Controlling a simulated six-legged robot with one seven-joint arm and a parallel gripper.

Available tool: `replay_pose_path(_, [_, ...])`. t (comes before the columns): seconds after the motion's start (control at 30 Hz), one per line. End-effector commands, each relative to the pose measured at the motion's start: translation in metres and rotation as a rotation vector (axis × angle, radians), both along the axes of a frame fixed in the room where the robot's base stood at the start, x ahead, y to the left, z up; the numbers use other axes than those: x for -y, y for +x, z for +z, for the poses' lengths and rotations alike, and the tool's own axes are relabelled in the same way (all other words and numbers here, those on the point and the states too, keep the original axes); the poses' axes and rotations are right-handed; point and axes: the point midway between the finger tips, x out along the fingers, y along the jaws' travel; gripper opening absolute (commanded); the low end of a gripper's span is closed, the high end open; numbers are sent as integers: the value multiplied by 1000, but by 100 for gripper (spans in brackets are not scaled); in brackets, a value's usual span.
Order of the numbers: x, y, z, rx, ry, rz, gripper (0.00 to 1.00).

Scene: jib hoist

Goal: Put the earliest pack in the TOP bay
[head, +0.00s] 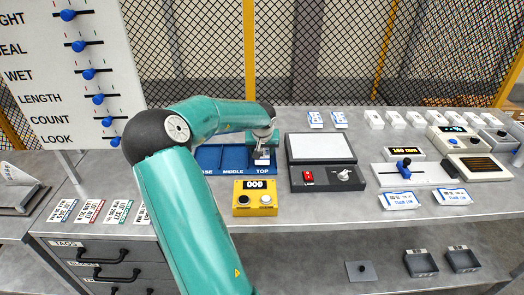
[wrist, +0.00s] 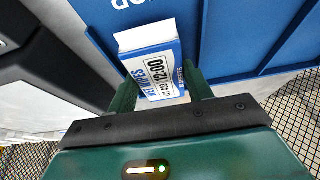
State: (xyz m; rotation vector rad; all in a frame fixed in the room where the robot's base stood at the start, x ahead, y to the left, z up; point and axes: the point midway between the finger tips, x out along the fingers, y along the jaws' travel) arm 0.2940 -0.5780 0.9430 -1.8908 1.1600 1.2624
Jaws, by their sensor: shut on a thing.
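A blue three-bay tray (head: 208,157) stands on the bench, with MIDDLE and TOP lettered on its front. My gripper (head: 263,153) is at the TOP bay (head: 255,171). In the wrist view, my gripper (wrist: 162,88) is shut on a white and blue pack (wrist: 152,72) whose label reads 12:00. The held pack (head: 262,158) shows small in the head view, at the TOP bay; I cannot tell whether it touches the bay floor. Two other labelled packs lie at the back, a left one (head: 315,119) and a right one (head: 339,119). Their print is too small to read.
A yellow counter box (head: 255,198) reading 000 stands before the tray. A dark device with a pale panel (head: 321,148) is close on its right. Two labelled packs (head: 400,200) (head: 453,196) lie at the front right. A slider board (head: 90,74) stands at left.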

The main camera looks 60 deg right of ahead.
Motion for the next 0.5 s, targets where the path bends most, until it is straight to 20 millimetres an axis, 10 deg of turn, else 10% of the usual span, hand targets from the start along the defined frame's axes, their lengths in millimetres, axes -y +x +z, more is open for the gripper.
replay_pose_path(0.17, [0,0,-3,0,0,0,24])
replay_pose_path(0.2, [0,0,-3,0,0,0,56])
replay_pose_path(0.23, [0,0,-3,0,0,0,59])
replay_pose_path(0.5, [0,0,-2,0,0,0,59])
